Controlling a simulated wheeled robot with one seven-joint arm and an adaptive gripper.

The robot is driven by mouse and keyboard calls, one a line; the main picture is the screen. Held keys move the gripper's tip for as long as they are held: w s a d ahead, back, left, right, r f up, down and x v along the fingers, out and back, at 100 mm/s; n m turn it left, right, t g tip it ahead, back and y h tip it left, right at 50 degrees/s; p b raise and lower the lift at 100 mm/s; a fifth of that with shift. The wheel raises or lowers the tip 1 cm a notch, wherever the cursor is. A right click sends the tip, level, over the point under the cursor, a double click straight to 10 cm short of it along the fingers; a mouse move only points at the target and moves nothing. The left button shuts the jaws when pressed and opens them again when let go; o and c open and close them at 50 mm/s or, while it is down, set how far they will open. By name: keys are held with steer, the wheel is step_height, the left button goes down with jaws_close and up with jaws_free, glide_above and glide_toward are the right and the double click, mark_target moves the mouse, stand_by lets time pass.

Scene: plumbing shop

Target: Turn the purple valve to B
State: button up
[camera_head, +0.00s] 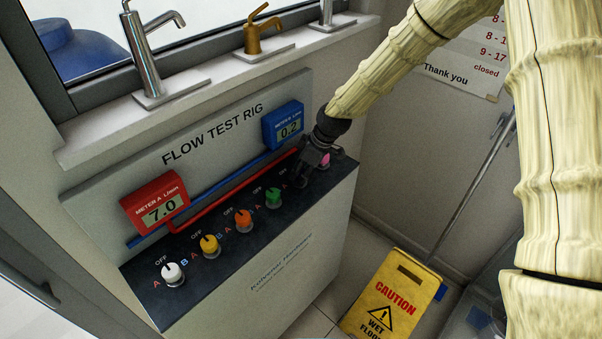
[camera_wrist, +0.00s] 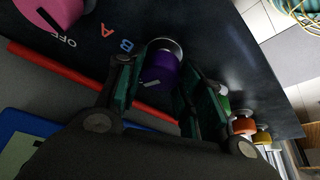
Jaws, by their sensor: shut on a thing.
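The purple valve (camera_wrist: 161,70) is a round knob on the dark panel, seen between my fingers in the wrist view. A short pale mark shows on its lower part; I cannot tell exactly which letter it points to. A blue B (camera_wrist: 127,46) is printed just left of it. My gripper (camera_wrist: 158,92) is shut on the purple valve, one finger on each side. In the head view my gripper (camera_head: 312,166) is at the right end of the valve row and hides the purple valve.
The pink valve (camera_wrist: 50,10) is close beside my gripper. The green (camera_head: 273,199), orange (camera_head: 243,221), yellow (camera_head: 210,244) and white (camera_head: 173,273) valves line the panel. Meter A (camera_head: 160,205) reads 7.0; meter B (camera_head: 285,126) reads 0.2. A yellow caution sign (camera_head: 392,300) stands at right.

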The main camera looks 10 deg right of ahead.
steer(key=m+t+h+b, duration=0.1)
steer(key=m, duration=0.2)
steer(key=shift+a+m, duration=0.1)
steer(key=shift+m, duration=0.3)
steer(key=shift+m+t+h+b, duration=0.3)
steer(key=shift+m+t+h, duration=0.25)
steer(key=shift+m, duration=1.35)
steer(key=o, duration=1)
steer(key=shift+s+r, duration=0.1)
steer(key=v, duration=1.1)
steer(key=shift+r, duration=0.4)
steer(key=shift+s, duration=0.1)
